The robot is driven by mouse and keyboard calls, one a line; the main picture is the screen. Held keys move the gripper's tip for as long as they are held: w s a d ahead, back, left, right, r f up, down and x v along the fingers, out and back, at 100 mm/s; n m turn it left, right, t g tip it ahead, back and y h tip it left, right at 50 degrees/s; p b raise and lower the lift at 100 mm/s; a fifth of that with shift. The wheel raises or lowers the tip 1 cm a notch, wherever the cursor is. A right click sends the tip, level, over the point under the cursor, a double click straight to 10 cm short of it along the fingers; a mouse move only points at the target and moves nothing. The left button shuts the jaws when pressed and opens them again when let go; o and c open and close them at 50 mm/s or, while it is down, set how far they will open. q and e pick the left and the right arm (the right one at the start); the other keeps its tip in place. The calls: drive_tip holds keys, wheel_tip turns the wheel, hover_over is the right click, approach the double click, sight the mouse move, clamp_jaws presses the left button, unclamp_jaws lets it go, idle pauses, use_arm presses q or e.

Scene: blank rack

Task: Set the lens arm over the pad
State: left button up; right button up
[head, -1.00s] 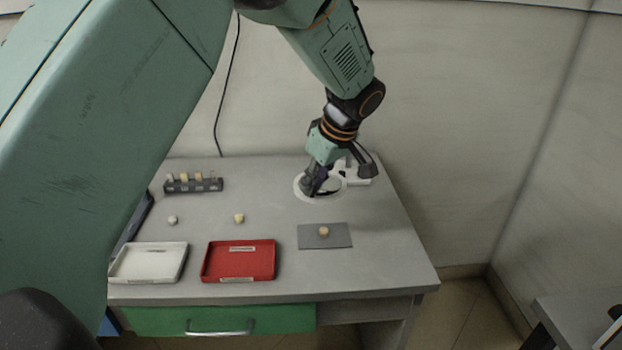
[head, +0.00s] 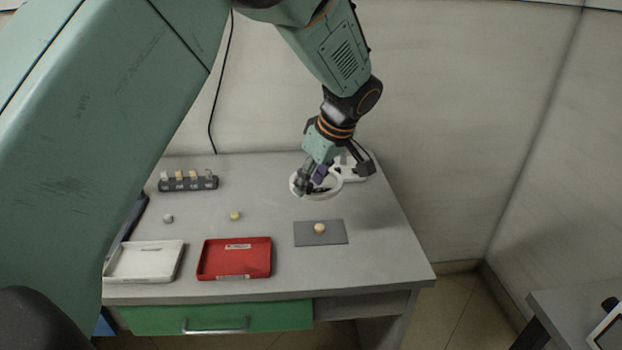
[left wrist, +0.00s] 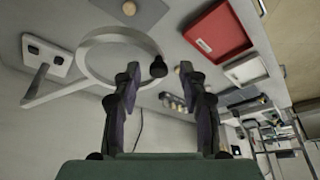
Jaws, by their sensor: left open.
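The lens arm is a white ring (head: 336,192) on a bar with a white base plate (head: 352,172), at the back right of the table. In the left wrist view its ring (left wrist: 84,62) is large, with a dark knob (left wrist: 158,68) on its rim. The grey pad (head: 306,240) lies in front of the ring, apart from it, with a small beige piece (head: 320,229) on it. My left gripper (head: 308,188) is at the ring. In the left wrist view its fingers (left wrist: 158,72) are open, with the knob appearing between the fingertips. Contact cannot be told. My right gripper is not in view.
A red tray (head: 234,260) and a white tray (head: 145,264) stand along the front. A dark rack (head: 188,185) with several small pieces is at the back left. A yellow piece (head: 235,216) and a grey piece (head: 168,218) lie between.

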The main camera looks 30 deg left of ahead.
use_arm(q)
drive_tip(key=v, duration=1.2)
drive_tip(key=shift+d, duration=0.1)
